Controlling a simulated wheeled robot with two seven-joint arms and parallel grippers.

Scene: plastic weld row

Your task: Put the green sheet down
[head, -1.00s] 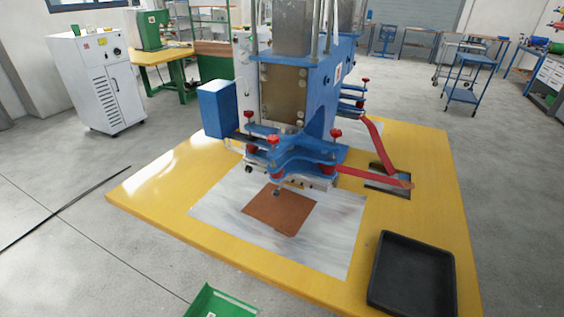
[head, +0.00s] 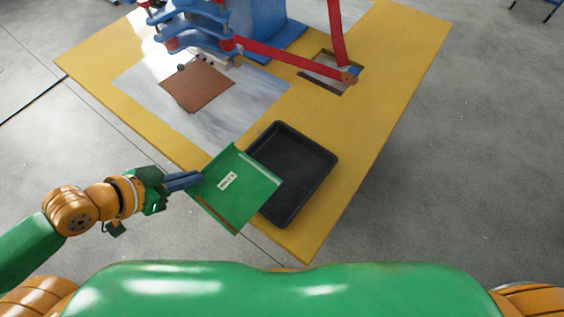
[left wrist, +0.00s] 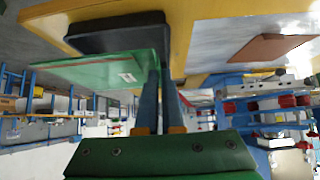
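The green sheet (head: 236,190) carries a small white label and is held out in front of me, overlapping the near left part of the black tray in the head view. My left gripper (head: 198,180) is shut on the sheet's left edge. In the left wrist view the sheet (left wrist: 95,70) lies against the two fingers (left wrist: 160,75). The black tray (head: 312,165) sits on the yellow table and looks empty where it shows. I cannot tell the exact height of the sheet over the tray. My right gripper is in neither view.
A brown sheet (head: 197,86) lies on the grey plate (head: 245,105) under the blue press (head: 190,25). A red lever (head: 290,58) reaches right from the press.

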